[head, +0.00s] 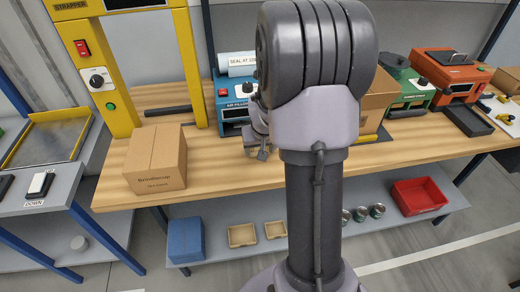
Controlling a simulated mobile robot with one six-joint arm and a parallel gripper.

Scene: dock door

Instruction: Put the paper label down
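My arm stands in the middle of the head view and hides much of the bench behind it. Part of my gripper (262,152) shows at the left side of the arm, over the wooden bench (225,176) in front of the blue machine (232,103). Its fingers are small and partly hidden, so I cannot tell whether they are open or shut. I cannot make out a loose paper label in this view; it may be hidden behind my arm.
A closed carton (155,160) stands at the bench's left, by the yellow strapper (100,75). Another carton (378,98) stands right of my arm. Green (410,92) and orange (450,75) machines stand farther right. A red bin (418,196) sits on the lower shelf. Bench front is clear.

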